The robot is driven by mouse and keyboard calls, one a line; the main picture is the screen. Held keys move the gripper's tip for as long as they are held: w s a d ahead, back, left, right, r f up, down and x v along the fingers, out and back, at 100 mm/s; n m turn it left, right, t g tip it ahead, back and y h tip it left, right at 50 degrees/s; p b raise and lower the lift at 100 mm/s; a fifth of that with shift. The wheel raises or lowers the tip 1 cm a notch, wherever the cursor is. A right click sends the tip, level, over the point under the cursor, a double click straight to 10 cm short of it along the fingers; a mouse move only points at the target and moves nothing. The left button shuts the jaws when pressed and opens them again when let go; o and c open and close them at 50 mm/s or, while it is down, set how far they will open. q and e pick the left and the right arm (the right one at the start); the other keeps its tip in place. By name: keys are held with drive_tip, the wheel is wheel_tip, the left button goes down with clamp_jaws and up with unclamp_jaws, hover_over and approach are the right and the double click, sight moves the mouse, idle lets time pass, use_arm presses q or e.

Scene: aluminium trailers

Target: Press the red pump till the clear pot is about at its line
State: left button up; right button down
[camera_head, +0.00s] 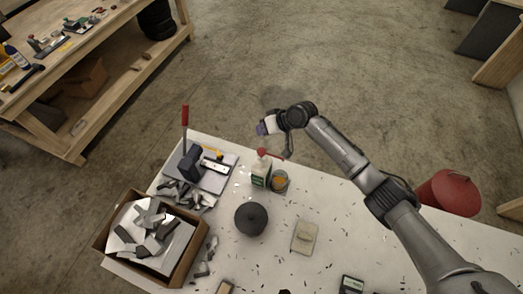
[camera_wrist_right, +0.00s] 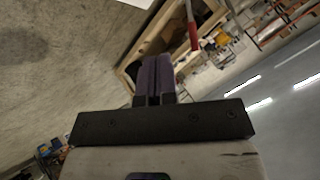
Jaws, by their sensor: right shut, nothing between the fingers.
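The red pump (camera_head: 265,153) tops a pale bottle with a dark green band (camera_head: 260,173) near the table's far edge. The small clear pot (camera_head: 280,184) stands just right of the bottle, with something orange-yellow in it; its line and level are too small to make out. My right gripper (camera_head: 263,129) is above and just beyond the pump in the head view, apart from it as far as I can tell. Its purple fingers (camera_wrist_right: 154,78) are shut and empty in the right wrist view, where pump and pot do not show. My left gripper is not in view.
A lever tool with a red handle (camera_head: 185,116) stands left of the bottle. A cardboard box (camera_head: 105,238) of metal offcuts, a dark round object (camera_head: 251,219) and a beige pad (camera_head: 304,237) are nearer. Loose scraps lie about. A red bin (camera_head: 449,193) stands beyond the table.

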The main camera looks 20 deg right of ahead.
drive_tip(key=b, duration=0.6)
hover_over(262, 150)
wheel_tip(262, 150, down, 6)
drive_tip(key=shift+d+f, duration=0.1)
drive_tip(key=shift+f+b, duration=0.45)
drive_tip(key=shift+f, duration=0.7)
idle(0.7)
drive_tip(key=shift+f, duration=0.25)
drive_tip(key=shift+f, duration=0.25)
